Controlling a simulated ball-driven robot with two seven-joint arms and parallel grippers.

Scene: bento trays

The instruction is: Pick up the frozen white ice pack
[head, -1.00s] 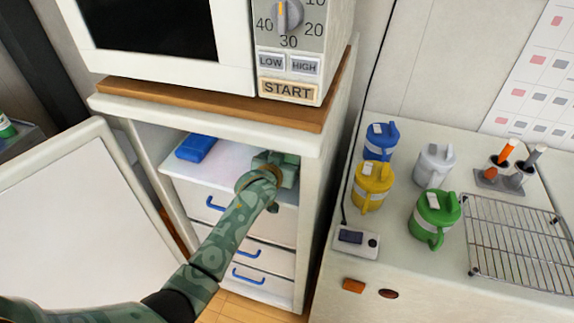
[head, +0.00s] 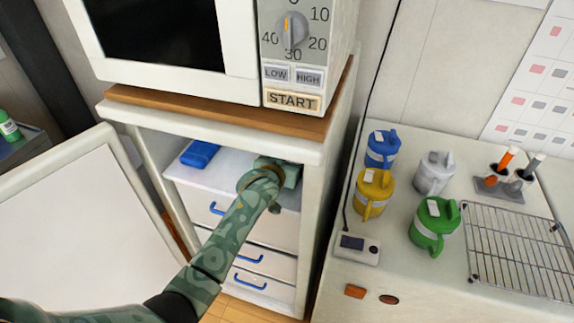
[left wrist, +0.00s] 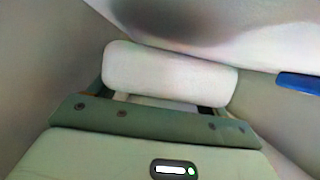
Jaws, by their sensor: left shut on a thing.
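My left gripper (head: 282,170) reaches into the open freezer compartment under the microwave. In the left wrist view, a white ice pack (left wrist: 168,74) lies across between the fingers of the left gripper (left wrist: 165,100), which is shut on it. In the head view the gripper and wrist hide the white pack. A blue ice pack (head: 200,153) lies on the compartment floor to the left of the gripper; its edge shows in the left wrist view (left wrist: 298,82). My right gripper is in neither view.
The open white door (head: 70,215) stands at the left. The microwave (head: 240,45) sits on a wooden board above, and drawers (head: 255,235) lie below. The compartment's side walls are close to the gripper. Mugs and a wire rack (head: 520,245) stand on the right counter.

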